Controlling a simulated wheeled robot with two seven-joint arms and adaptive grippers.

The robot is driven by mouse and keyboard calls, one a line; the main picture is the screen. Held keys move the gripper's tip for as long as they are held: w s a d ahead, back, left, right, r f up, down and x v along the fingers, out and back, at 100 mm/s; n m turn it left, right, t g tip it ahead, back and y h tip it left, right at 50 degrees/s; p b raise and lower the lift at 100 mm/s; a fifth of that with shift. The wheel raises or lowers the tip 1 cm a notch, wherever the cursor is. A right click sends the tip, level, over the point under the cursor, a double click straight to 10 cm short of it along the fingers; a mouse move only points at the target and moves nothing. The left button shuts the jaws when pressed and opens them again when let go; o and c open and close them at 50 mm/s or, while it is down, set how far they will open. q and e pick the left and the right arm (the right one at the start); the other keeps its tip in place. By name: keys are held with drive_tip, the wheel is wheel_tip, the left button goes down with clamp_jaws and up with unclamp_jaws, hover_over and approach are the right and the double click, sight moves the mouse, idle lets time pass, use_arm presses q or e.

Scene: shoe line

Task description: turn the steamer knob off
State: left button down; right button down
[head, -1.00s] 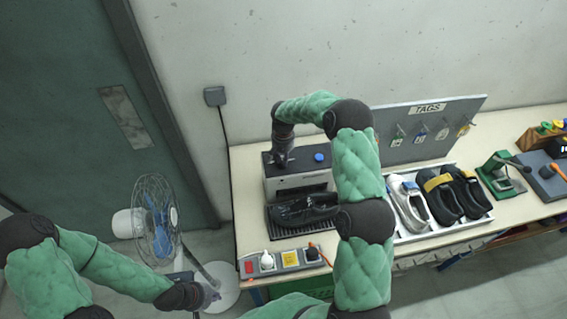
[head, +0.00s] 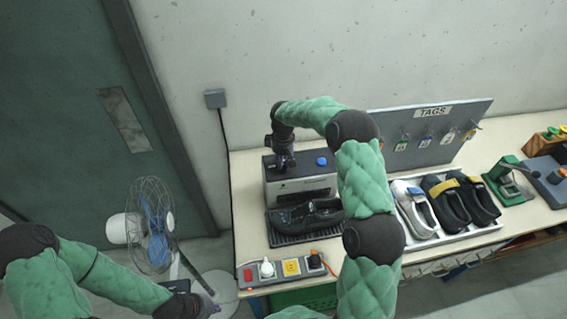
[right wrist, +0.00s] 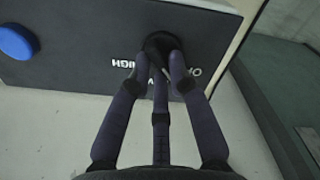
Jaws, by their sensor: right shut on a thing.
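The steamer (head: 302,186) is a dark-topped box with a light front, standing at the left end of the bench. Its black knob (right wrist: 160,42) shows in the right wrist view on the dark top, beside white lettering that is partly covered. My right gripper (head: 285,160) reaches down onto the top of the steamer. In the right wrist view its fingers (right wrist: 162,62) are closed around the knob. My left gripper (head: 208,304) is low at the left, away from the bench, and its fingers are too small and dark to read.
A blue button (head: 321,161) is on the steamer's top, right of the knob. A black shoe (head: 305,214) sits at the steamer's front. A power strip (head: 284,268) lies at the bench's front edge. A fan (head: 152,225) stands left of the bench. A shoe tray (head: 450,240) is to the right.

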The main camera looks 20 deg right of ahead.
drive_tip(key=shift+s+a+f+n, duration=0.1)
drive_tip(key=shift+n, duration=0.85)
drive_tip(key=shift+a+f+n, duration=0.1)
drive_tip(key=shift+n, duration=0.85)
drive_tip(key=c, duration=1.1)
unclamp_jaws()
drive_tip(key=shift+c, duration=0.2)
drive_tip(key=shift+d+r, duration=0.1)
drive_tip(key=shift+r, duration=0.15)
drive_tip(key=shift+r, duration=0.2)
wheel_tip(320, 180, up, 11)
drive_tip(key=shift+r, duration=0.15)
